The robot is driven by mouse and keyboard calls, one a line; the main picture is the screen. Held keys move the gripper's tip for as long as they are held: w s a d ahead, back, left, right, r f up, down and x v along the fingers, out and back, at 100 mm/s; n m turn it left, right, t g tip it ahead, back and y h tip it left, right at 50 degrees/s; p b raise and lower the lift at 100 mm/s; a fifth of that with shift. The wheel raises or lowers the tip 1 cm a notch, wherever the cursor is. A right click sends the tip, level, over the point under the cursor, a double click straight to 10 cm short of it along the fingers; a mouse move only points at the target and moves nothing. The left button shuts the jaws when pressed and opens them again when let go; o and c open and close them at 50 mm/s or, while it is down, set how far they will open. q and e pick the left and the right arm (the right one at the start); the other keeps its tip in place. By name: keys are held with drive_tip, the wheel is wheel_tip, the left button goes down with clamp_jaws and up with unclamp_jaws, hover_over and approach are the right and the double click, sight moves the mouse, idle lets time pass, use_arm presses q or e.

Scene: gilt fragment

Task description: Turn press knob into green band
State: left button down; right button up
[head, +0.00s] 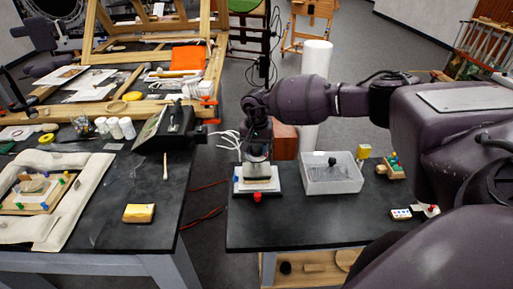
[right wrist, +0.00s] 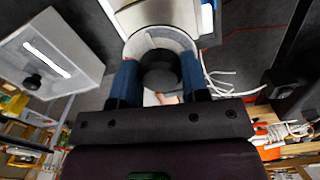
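The press (head: 257,187) is a small pale unit with a white base near the left edge of the right table. A red part (head: 257,197) shows at its front. My right gripper (head: 257,158) is over the press, pointing down. In the right wrist view, a black round knob (right wrist: 160,70) sits between the two blue fingers of my right gripper (right wrist: 160,78), inside a pale ring (right wrist: 148,39). The fingers flank the knob closely; whether both touch it cannot be told. No green band can be made out. My left gripper is not in view.
A clear-walled tray (head: 331,181) with a dark knob-like thing stands just right of the press, and it also shows in the right wrist view (right wrist: 62,68). A yellow block (head: 364,151) is beyond it. A black box (head: 172,127) stands on the left table, across a gap.

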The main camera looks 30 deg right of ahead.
drive_tip(key=c, duration=0.3)
